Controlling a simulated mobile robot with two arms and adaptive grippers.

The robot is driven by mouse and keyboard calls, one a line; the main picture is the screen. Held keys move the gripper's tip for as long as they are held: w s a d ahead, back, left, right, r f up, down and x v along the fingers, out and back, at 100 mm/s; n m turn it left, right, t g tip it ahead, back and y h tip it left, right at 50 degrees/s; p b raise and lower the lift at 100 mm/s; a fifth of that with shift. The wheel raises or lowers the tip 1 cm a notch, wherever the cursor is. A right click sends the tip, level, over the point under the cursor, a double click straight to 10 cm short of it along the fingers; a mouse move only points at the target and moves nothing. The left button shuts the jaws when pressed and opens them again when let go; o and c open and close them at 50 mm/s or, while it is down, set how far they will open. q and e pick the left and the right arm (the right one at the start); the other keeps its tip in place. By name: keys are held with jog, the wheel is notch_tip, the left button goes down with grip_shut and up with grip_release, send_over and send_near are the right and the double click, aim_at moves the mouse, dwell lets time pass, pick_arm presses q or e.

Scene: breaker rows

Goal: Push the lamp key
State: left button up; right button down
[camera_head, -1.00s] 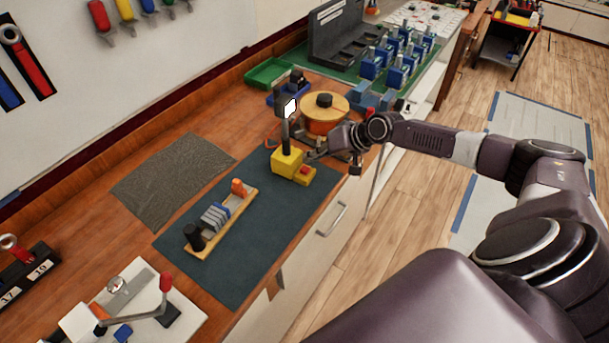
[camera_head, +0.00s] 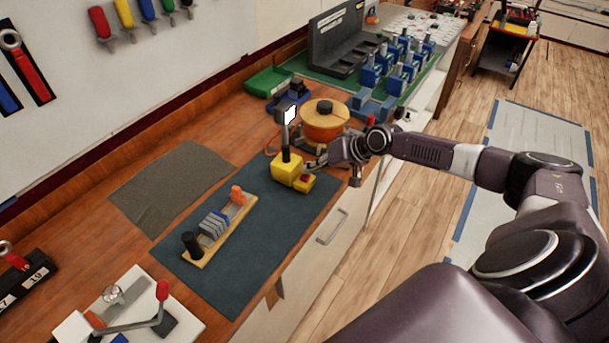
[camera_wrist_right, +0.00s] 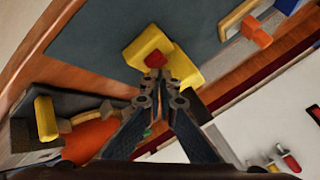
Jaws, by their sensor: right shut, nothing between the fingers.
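The lamp stands on the dark mat, with a yellow base (camera_head: 286,168), a black post and a white, bright head (camera_head: 291,115). Its red key (camera_head: 304,178) sits on a low yellow block at the base's front right. The key also shows in the right wrist view (camera_wrist_right: 156,60), just beyond my fingertips. My right gripper (camera_head: 312,170) is shut and empty, with its tips close beside and above the key. I cannot tell whether they touch it. In the right wrist view the shut fingertips (camera_wrist_right: 160,80) point at the key. My left gripper is out of view.
A wooden rack (camera_head: 218,228) with grey pieces, an orange piece and a black knob lies left of the lamp on the mat (camera_head: 235,285). An orange reel (camera_head: 323,125) stands behind the lamp. A grey mat (camera_head: 170,185) lies farther left. The cabinet edge is close on the right.

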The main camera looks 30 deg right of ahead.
aim_at(311, 179)
jog(key=shift+f, duration=0.1)
dwell(0.5)
jog(key=shift+f+b, duration=0.3)
jog(key=shift+f, duration=0.2)
dwell(0.4)
jog(key=shift+r+p, duration=0.4)
jog(key=shift+r, duration=0.2)
notch_tip(311, 179, up, 6)
jog(key=p, duration=0.5)
